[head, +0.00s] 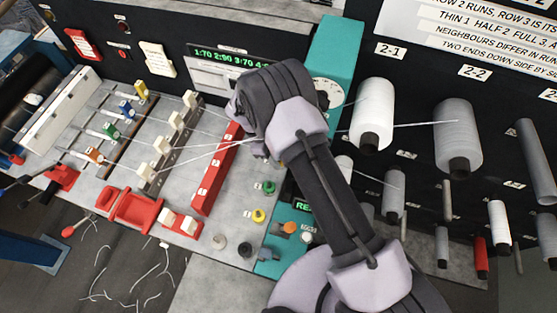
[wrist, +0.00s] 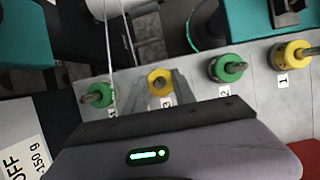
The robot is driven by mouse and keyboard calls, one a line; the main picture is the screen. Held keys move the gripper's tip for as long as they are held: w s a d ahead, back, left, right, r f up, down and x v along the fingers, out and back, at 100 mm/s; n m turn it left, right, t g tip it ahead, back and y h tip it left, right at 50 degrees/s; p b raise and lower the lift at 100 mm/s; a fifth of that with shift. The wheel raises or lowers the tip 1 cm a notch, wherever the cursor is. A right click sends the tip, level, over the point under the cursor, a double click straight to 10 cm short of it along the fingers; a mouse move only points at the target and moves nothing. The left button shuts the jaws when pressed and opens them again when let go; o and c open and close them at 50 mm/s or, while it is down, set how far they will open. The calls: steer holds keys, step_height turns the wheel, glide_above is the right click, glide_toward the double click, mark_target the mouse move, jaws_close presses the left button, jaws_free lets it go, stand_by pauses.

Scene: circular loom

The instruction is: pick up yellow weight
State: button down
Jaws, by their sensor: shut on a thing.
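A yellow weight (wrist: 159,82) with a hole or post at its centre is between the fingers of my gripper (wrist: 160,87) in the wrist view. It sits by a label that looks like 3, and I cannot tell whether it still touches the panel. My gripper is shut on it. In the head view my arm hides most of the gripper and this weight. Another yellow weight (wrist: 290,55) stands by label 1 at the right and also shows in the head view (head: 258,215).
A green weight (wrist: 229,68) stands by label 2, right of my gripper. Another green weight (wrist: 98,95) is close on its left. Pale threads (wrist: 108,40) run near the left finger. White spools (head: 373,115) hang on the dark board at right. A red bar (head: 216,170) lies left.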

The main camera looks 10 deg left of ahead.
step_height(320, 180, up, 10)
steer(key=shift+r, duration=0.1)
stand_by(0.4)
